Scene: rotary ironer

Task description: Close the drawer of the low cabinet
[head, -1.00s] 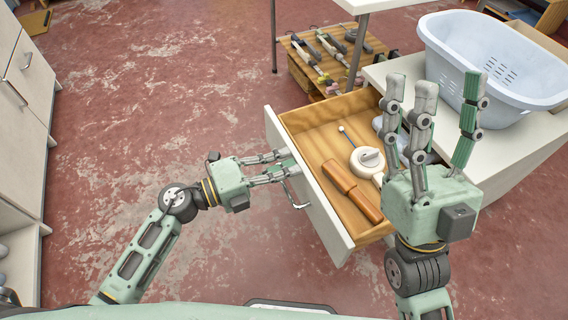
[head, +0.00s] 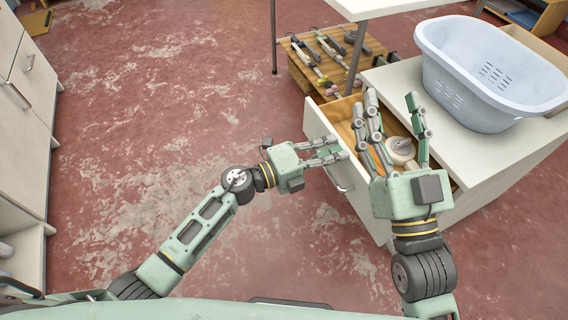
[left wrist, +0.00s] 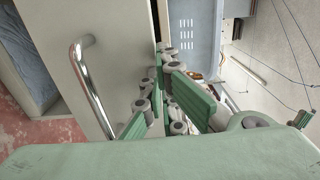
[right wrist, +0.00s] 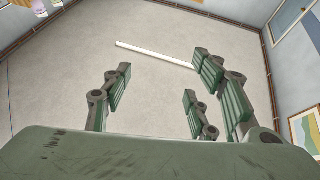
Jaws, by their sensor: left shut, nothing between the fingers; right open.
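The low cabinet (head: 486,160) is white and stands at the right in the head view. Its drawer (head: 330,148) is partly open, with a wooden inside and a white front. A round white object (head: 402,149) lies in it. The metal handle (head: 340,180) is on the drawer front; it also shows in the left wrist view (left wrist: 88,85). My left gripper (head: 340,150) is shut and empty, its fingertips at the drawer front beside the handle. My right gripper (head: 392,110) is open and empty, fingers up, over the drawer in the head view. It hides part of the drawer.
A pale blue laundry basket (head: 490,75) stands on the cabinet top. A low wooden rack (head: 325,62) with tools stands behind the drawer. White cabinets (head: 25,90) line the left side. The red floor between is clear.

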